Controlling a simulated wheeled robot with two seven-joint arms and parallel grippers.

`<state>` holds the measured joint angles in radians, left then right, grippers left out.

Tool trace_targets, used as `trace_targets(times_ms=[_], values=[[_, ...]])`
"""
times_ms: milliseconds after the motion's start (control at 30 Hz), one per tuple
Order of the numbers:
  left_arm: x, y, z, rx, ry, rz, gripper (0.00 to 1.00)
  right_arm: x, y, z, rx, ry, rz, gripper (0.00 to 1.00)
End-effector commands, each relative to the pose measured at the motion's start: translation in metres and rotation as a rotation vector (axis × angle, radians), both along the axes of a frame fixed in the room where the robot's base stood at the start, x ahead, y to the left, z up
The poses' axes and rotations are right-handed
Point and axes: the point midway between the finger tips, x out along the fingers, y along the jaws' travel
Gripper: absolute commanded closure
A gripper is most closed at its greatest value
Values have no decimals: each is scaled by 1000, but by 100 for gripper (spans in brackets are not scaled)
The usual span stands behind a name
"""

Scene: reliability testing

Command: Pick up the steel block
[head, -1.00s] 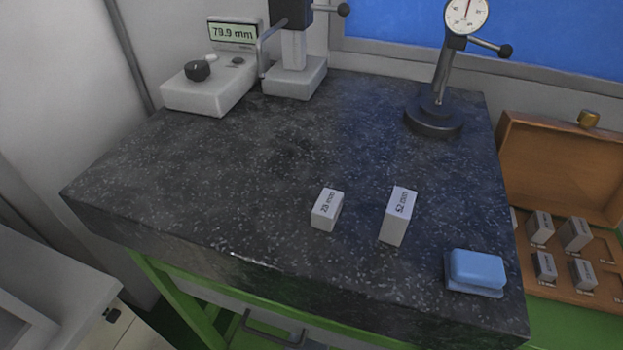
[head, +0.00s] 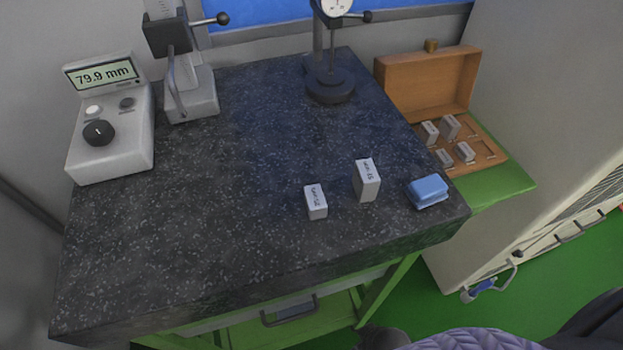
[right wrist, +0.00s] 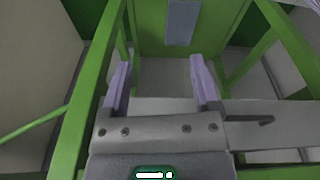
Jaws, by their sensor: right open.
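Two light grey steel blocks stand on the dark speckled granite table (head: 200,240) in the head view. The shorter block (head: 316,203) is left of the taller block (head: 367,182), with a gap between them. Both have printed mm labels on their upper faces, too small to read surely now. My right gripper (right wrist: 160,82) is open and empty in the right wrist view, facing the green frame, with no block between its fingers. My left gripper is in neither current view.
A blue pad (head: 428,190) lies right of the taller block. A dial gauge stand (head: 330,85), a grey press-like device (head: 190,95) and a display box (head: 108,125) stand behind and left. An open wooden case (head: 425,85) holds several blocks. The table's front left is clear.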

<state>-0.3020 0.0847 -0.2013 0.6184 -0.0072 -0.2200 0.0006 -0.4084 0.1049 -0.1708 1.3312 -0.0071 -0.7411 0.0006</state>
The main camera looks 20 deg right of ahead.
Motion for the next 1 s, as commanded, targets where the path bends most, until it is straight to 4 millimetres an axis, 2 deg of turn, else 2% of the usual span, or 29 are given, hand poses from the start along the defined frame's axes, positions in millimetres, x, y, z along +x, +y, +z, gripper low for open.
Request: trace_targets(times_ms=[33, 167, 300, 533, 633, 700, 800, 900, 1000], values=[[1, -1, 22, -2, -3, 1, 21, 10, 2, 33, 3, -16, -3, 21], [3, -2, 52, -4, -7, 2, 21, 30, 5, 97, 7, -43, -9, 21], [4, -2, 87, -5, -10, 3, 21, 46, 8, 176, 13, -74, -16, 21], [6, -2, 138, -5, -14, 6, 21, 61, 15, 300, 40, -121, -25, 21], [6, -2, 162, -5, -16, 7, 21, 72, 29, 357, 91, -144, -22, 21], [7, -2, 173, -6, -17, 8, 21, 87, 50, 389, 162, -150, -6, 21], [7, -2, 172, -6, -17, 8, 21, 105, 78, 398, 234, -113, 19, 21], [8, -2, 170, -5, -19, 9, 21, 123, 97, 400, 260, -56, 32, 21], [8, -2, 170, -5, -20, 10, 21, 142, 105, 403, 234, 16, 17, 21]])
